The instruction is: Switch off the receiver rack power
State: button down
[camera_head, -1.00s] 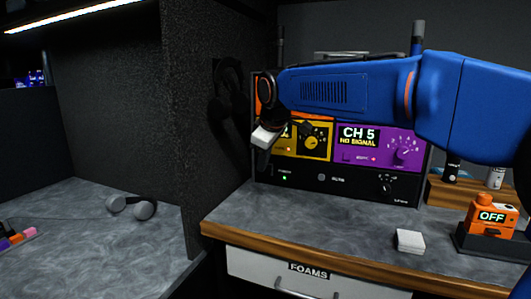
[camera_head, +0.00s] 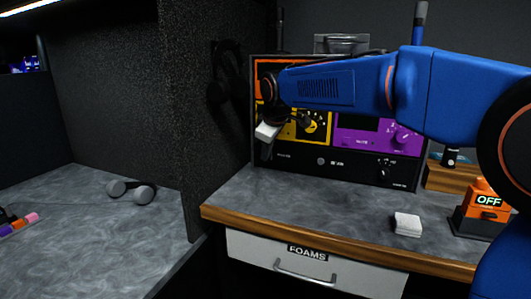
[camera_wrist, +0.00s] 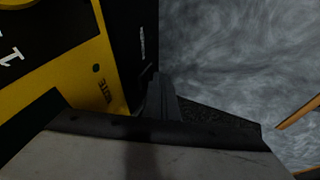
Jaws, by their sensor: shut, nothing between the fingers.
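The receiver rack (camera_head: 345,178) stands on the counter in the head view, with orange, yellow and purple units above a black bottom panel. The purple unit's display (camera_head: 358,124) is dark, and no green light shows on the bottom panel. My gripper (camera_head: 265,152) is shut and empty, pointing down at the rack's left front edge. In the wrist view its fingers (camera_wrist: 160,97) are close to the yellow unit (camera_wrist: 75,85) and the black panel (camera_wrist: 135,35). Whether they touch the rack is unclear. The power switch cannot be made out; my arm hides part of the rack.
A white block (camera_head: 407,224) and an orange device reading OFF (camera_head: 487,203) are on the counter at right. Headphones (camera_head: 130,191) lie on the left counter; another pair hangs on the partition (camera_head: 190,130). The counter before the rack is mostly clear above the FOAMS drawer (camera_head: 310,266).

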jog(key=shift+r, duration=0.15)
jog(key=shift+r, duration=0.65)
jog(key=s+a+v, duration=0.1)
jog(key=a+v, duration=0.1)
jog(key=v, duration=1.1)
jog(key=shift+s+d+f, duration=0.2)
jog(key=shift+s+f, duration=0.05)
jog(key=shift+f, duration=0.05)
jog(key=shift+s, duration=0.1)
